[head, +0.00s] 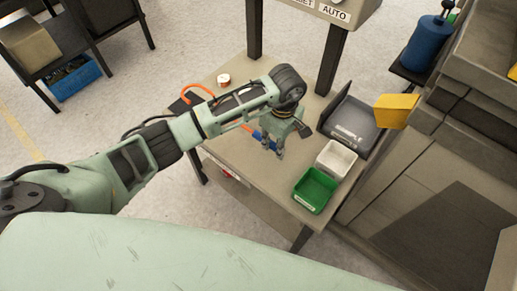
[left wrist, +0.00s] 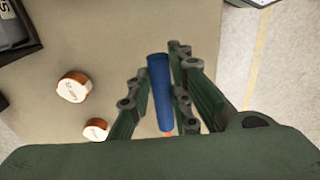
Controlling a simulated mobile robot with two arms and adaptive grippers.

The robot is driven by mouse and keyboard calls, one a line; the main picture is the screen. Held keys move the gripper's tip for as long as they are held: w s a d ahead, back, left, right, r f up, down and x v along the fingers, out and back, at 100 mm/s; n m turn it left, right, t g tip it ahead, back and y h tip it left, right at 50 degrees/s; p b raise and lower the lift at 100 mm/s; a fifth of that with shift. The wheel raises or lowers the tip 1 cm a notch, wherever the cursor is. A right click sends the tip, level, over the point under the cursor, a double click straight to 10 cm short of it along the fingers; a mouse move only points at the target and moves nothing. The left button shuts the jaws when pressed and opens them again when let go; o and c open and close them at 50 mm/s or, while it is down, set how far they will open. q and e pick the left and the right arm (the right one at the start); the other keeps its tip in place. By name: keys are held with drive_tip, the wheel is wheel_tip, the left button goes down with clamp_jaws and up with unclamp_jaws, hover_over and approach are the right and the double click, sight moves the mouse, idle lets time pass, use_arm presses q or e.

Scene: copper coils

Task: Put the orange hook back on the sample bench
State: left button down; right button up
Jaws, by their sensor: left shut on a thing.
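The orange hook (head: 197,89) has a curved orange end and a blue handle (head: 262,138). My left arm hides the middle of it in the head view. My left gripper (head: 280,153) is shut on the blue handle over the beige-topped bench (head: 225,150). In the left wrist view the blue handle (left wrist: 160,90) lies between the fingers of the left gripper (left wrist: 157,85), and a little orange shows at its lower end. I cannot tell whether the hook touches the bench top. My right gripper is not in view.
A small coil (head: 223,80) stands near the bench's far left corner. A green bin (head: 315,190), a white bin (head: 336,159) and a dark tray (head: 353,126) line the right side. A yellow object (head: 396,110) is beyond them. Dark posts rise behind the bench.

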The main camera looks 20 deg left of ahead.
sight(263, 159)
use_arm(q)
drive_tip(key=a+f, duration=0.1)
drive_tip(key=a, duration=0.1)
drive_tip(key=a+f, duration=0.1)
drive_tip(key=a, duration=0.1)
drive_tip(key=shift+s+f, duration=0.2)
drive_tip(key=shift+f, duration=0.15)
wheel_tip(263, 159, down, 4)
drive_tip(key=b, duration=0.3)
drive_tip(key=shift+f, duration=0.1)
drive_tip(key=c, duration=1.6)
unclamp_jaws()
